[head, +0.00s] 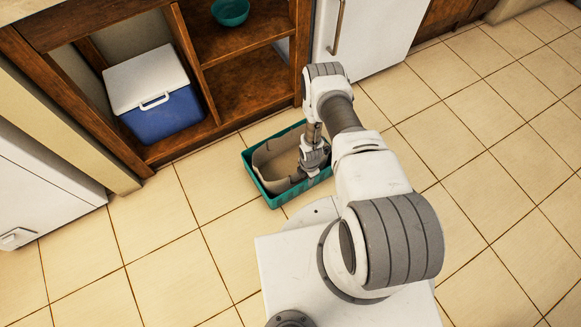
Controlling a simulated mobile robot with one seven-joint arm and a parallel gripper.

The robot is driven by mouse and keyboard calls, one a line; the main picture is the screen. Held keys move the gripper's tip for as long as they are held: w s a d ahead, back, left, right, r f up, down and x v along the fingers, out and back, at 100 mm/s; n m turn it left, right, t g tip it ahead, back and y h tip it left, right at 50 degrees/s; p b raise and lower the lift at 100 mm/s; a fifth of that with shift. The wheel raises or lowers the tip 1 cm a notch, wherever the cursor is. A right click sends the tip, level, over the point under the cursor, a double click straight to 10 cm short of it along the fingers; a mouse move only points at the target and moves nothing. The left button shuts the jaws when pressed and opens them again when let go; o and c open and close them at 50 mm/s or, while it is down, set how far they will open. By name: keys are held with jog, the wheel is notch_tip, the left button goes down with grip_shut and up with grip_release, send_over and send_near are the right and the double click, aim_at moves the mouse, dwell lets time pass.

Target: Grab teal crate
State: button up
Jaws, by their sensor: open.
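The teal crate (264,186) sits on the tiled floor in front of the wooden shelving, just ahead of my base. It is open at the top, and a beige-grey lining or inner container shows inside it. My arm reaches over its right side and hides part of that side. My gripper (303,176) points down at the crate's interior near its right end. Its fingers are small and partly hidden, so whether they touch the crate cannot be told. Nothing is seen held in it.
Open wooden shelving (243,92) stands behind the crate. It holds a blue and white cooler (163,108) at the lower left and a teal bowl (230,12) higher up. A white fridge-like door (375,35) is at the back. Tiled floor is clear left and right.

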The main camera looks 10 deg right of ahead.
notch_tip(320, 180, down, 2)
jog(key=shift+f, duration=0.1)
grip_shut()
dwell(1.4)
jog(key=shift+w, duration=0.1)
